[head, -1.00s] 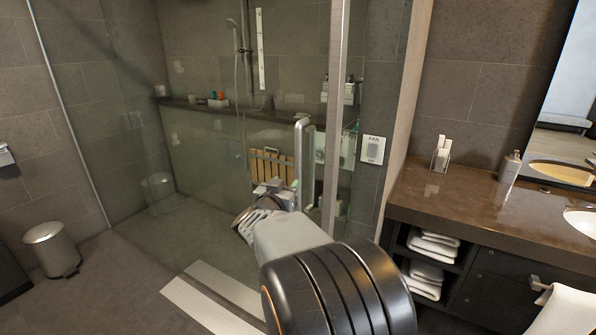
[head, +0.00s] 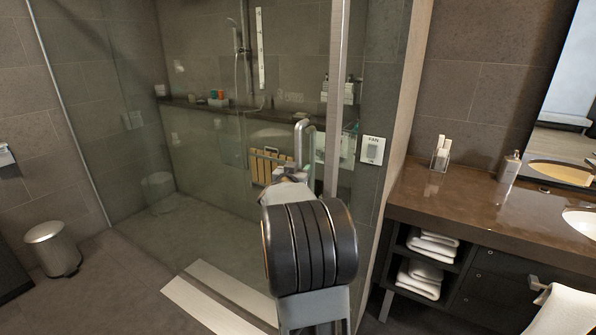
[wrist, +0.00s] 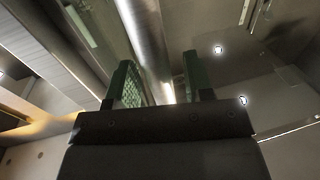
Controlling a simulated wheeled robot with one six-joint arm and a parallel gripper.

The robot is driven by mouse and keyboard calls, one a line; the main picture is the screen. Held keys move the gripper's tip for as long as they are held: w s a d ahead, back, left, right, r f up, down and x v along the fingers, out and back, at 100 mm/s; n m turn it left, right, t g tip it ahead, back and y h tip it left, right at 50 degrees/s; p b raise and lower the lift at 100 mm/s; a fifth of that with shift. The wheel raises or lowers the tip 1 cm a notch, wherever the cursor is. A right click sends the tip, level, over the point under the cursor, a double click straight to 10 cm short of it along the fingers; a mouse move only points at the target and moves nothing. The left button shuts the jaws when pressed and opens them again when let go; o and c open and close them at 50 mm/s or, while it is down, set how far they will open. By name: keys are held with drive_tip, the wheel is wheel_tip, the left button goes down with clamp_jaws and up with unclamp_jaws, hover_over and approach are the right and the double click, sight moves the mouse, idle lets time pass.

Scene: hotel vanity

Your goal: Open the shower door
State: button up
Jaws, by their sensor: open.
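The shower door (head: 215,200) is a clear glass panel, and it looks closed. Its vertical metal handle (head: 299,140) stands near the door's right edge in the head view, its lower part hidden by my arm. My gripper is mostly hidden behind my arm links there, by the lower handle. In the wrist view my gripper (wrist: 158,64) is open, with two green-padded fingers apart. A shiny metal bar, seemingly the handle (wrist: 146,40), runs through the gap between the fingers in that picture. Whether it touches either finger I cannot tell.
A metal post (head: 335,110) stands just right of the handle. The vanity counter (head: 455,205) with folded towels (head: 433,245) below is to the right. A bin (head: 52,248) stands at the left. The floor (head: 130,285) in front of the glass is clear at left.

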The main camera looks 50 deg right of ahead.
clamp_jaws()
idle(0.3)
